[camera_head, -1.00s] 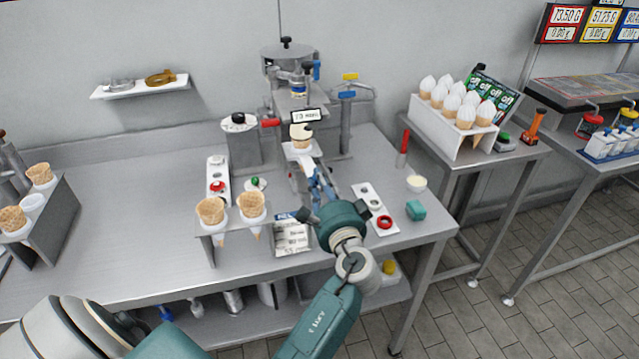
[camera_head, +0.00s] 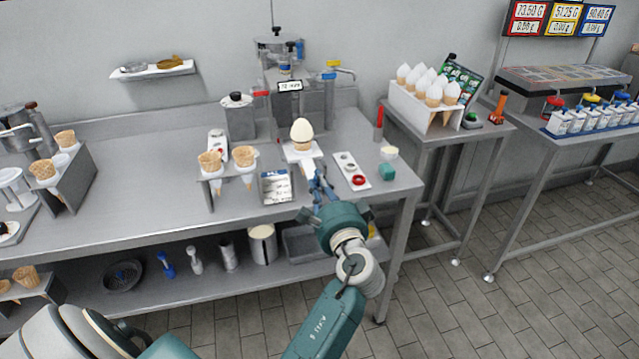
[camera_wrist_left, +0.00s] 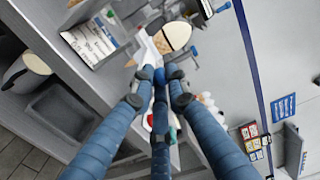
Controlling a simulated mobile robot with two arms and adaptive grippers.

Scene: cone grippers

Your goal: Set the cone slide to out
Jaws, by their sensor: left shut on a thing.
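The cone slide (camera_head: 301,152) is a white plate that sticks out toward me from the front of the dispensing machine (camera_head: 283,65). A cone topped with a cream-coloured scoop (camera_head: 302,131) stands upright on it, clear in front of the machine. My left gripper (camera_head: 314,182) is at the slide's near end. In the left wrist view, its blue fingers (camera_wrist_left: 160,78) are closed on the slide's blue knob, mostly hidden between them. The white slide (camera_wrist_left: 148,47) and the scoop (camera_wrist_left: 176,36) show just beyond the fingertips. My right gripper is out of view.
A two-cone holder (camera_head: 226,175) and a printed box (camera_head: 276,187) stand left of my gripper. The table's front edge (camera_head: 230,212) runs below.

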